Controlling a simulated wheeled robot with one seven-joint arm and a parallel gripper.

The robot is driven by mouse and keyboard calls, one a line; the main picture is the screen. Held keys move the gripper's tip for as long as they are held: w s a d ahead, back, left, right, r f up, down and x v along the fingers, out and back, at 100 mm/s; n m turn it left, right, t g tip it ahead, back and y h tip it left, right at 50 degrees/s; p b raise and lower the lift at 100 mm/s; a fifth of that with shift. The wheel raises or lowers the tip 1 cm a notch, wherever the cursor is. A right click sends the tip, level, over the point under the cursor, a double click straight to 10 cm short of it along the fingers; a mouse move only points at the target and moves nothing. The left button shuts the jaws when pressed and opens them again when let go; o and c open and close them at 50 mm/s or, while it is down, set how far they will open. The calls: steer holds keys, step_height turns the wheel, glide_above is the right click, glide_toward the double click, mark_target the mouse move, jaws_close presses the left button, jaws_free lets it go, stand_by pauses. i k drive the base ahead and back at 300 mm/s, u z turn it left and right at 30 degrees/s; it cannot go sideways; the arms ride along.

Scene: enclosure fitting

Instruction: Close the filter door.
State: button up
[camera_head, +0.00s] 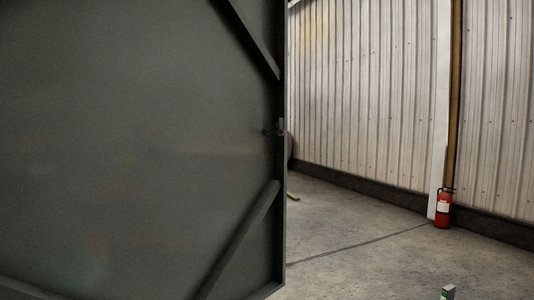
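A large dark grey door panel (130,140), which I take to be the filter door, fills the left half of the head view. It stands open, with its free vertical edge near the middle of the picture. Diagonal braces cross its upper and lower corners. A small latch or handle (275,131) sits at that edge, about mid-height. The hinge side and the frame it belongs to are out of view. My gripper cannot be made out in this view.
A red fire extinguisher (443,208) stands by a post at the corrugated wall (365,90). The concrete floor (375,240) right of the door is largely clear. A small grey and green piece (448,292) shows at the bottom edge; I cannot tell what it is.

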mark_target(139, 161)
steer(key=z, duration=0.45)
steer(key=i, duration=4.2)
steer(key=u, duration=1.2)
steer(key=i, duration=1.95)
steer(key=u, duration=4.45)
steer(key=i, duration=1.45)
